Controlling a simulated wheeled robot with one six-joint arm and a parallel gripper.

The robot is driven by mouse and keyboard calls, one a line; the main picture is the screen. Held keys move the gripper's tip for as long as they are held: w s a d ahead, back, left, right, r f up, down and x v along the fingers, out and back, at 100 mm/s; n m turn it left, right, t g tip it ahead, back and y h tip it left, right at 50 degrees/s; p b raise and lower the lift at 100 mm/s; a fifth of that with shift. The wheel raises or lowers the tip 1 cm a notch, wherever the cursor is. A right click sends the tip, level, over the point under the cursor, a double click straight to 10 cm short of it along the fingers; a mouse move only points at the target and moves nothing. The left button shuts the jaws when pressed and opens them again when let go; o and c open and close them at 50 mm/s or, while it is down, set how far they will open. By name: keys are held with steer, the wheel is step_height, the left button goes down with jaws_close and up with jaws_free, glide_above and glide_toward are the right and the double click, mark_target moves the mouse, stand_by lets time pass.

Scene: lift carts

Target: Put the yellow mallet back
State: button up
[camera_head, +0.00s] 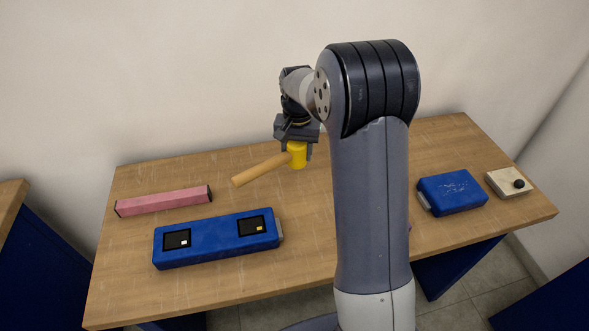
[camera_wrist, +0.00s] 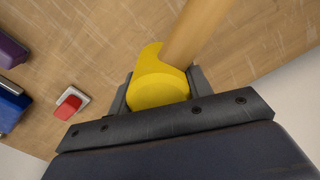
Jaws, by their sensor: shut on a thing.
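The yellow mallet has a yellow head (camera_head: 297,155) and a wooden handle (camera_head: 260,170). My gripper (camera_head: 297,145) is shut on the head, with the handle sticking out to the lower left in the head view. In the wrist view, the head (camera_wrist: 158,88) sits between both fingers of my gripper (camera_wrist: 160,92), and the handle runs up out of the picture. Whether the mallet touches the table is hard to tell. A long blue box (camera_head: 205,243) at the table's front left has two black squares on top, one with a white mark and one with a yellow mark.
A pink bar (camera_head: 163,201) with dark ends lies at the left of the wooden table (camera_head: 130,280). A blue case (camera_head: 453,192) and a pale block with a black knob (camera_head: 510,183) are at the right. The wrist view shows a red piece on a pale base (camera_wrist: 70,103).

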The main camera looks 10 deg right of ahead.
step_height(320, 180, down, 8)
steer(key=shift+f+p, duration=0.1)
steer(key=shift+p, duration=0.55)
steer(key=o, duration=1.2)
steer(key=shift+f, duration=0.1)
step_height(320, 180, up, 12)
steer(key=shift+r+b, duration=0.15)
steer(key=shift+b, duration=0.95)
